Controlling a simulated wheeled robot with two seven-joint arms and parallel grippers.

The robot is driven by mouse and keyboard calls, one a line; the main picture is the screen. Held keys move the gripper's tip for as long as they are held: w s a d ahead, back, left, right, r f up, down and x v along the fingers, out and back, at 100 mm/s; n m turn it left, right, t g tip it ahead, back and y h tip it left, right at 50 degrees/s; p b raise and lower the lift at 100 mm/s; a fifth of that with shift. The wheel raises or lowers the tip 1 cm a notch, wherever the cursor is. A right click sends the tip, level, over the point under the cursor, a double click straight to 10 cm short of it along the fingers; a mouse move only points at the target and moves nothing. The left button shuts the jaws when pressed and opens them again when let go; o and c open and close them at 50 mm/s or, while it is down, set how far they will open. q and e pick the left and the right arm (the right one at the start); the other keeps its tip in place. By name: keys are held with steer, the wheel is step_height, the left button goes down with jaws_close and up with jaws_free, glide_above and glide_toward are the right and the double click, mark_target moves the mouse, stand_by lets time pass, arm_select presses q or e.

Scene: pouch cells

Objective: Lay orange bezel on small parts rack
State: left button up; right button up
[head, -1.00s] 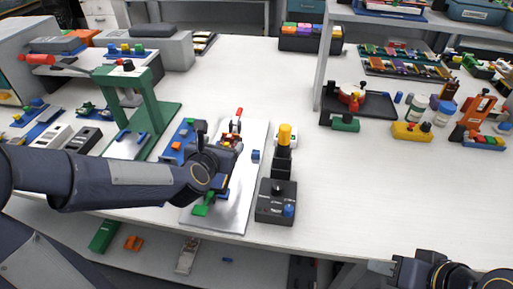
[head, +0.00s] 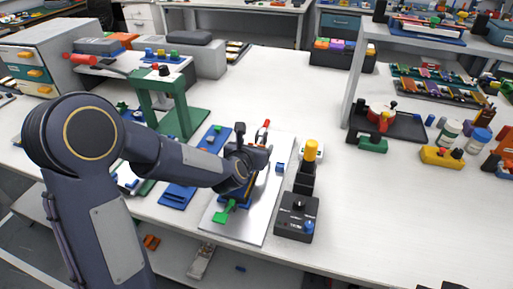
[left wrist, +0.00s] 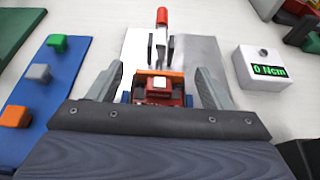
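In the left wrist view, an orange bar (left wrist: 168,73), which looks like the bezel, lies across a red unit (left wrist: 160,94) on the metal plate (left wrist: 201,55). My left gripper (left wrist: 159,70) is open, with one finger on each side of the bar and a gap at both ends. In the head view, my left gripper (head: 250,158) is over the plate (head: 263,205) and partly hides the unit. A blue board (left wrist: 52,85), perhaps the small parts rack, carries a green, a grey and an orange block at the left. My right gripper is out of view.
A white meter (left wrist: 262,68) reading 0 Ncm stands right of the plate. A green press frame (head: 165,105) is at the left.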

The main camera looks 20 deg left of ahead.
arm_select(q)
steer(key=c, duration=0.9)
steer(key=shift+r, duration=0.1)
